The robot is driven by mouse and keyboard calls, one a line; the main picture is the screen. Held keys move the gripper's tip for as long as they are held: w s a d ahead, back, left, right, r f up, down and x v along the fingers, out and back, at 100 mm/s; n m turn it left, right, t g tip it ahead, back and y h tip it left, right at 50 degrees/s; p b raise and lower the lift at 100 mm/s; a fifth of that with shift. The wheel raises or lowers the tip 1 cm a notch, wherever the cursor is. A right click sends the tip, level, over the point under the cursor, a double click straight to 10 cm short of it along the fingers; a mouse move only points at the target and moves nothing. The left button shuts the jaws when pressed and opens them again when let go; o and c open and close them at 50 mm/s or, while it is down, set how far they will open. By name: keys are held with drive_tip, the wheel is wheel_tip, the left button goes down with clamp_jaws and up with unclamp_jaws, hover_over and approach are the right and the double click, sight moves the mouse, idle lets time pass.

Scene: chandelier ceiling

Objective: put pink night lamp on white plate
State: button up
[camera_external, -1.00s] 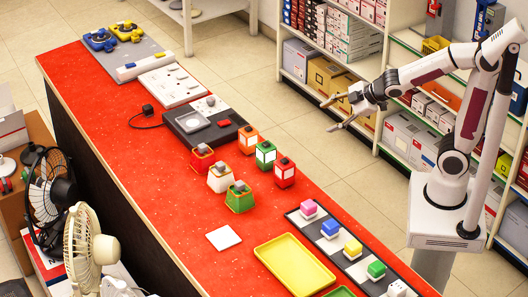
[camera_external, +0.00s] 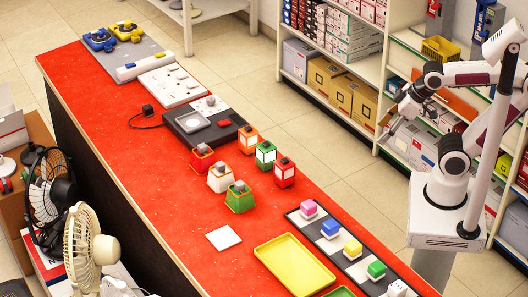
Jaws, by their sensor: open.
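The white plate (camera_external: 223,238) is a flat, empty square on the red counter, left of the strip. My gripper (camera_external: 386,128) is open and empty. It points down and left, in front of the shelves and well away from the lamp and the plate.
Blue (camera_external: 331,229), yellow (camera_external: 352,249) and green (camera_external: 376,270) lamps follow the pink one. A yellow tray (camera_external: 294,265) lies between plate and strip. Several small lanterns (camera_external: 240,196) stand behind the plate. Shelves (camera_external: 345,75) are behind my arm. Bare counter surrounds the plate.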

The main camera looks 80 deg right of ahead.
drive_tip(key=shift+s+a, duration=0.75)
drive_tip(key=shift+s, duration=0.5)
drive_tip(key=n+g+y, duration=0.4)
drive_tip(key=n, duration=0.1)
approach(310, 201)
drive_tip(key=s+f, duration=0.2)
drive_tip(key=s+a+f, duration=0.1)
drive_tip(key=s+f, duration=0.1)
drive_tip(key=shift+a+f, duration=0.15)
drive_tip(key=shift+f, duration=0.1)
drive_tip(key=w, duration=0.1)
drive_tip(key=w+n, duration=0.2)
drive_tip(key=shift+w+r+t, duration=0.25)
drive_tip(key=shift+r+t, duration=0.05)
drive_tip(key=shift+t, duration=0.1)
drive_tip(key=shift+w+r+n, duration=0.1)
drive_tip(key=shift+w+n, duration=0.25)
drive_tip(key=shift+n, duration=0.45)
drive_tip(key=shift+x, duration=1.3)
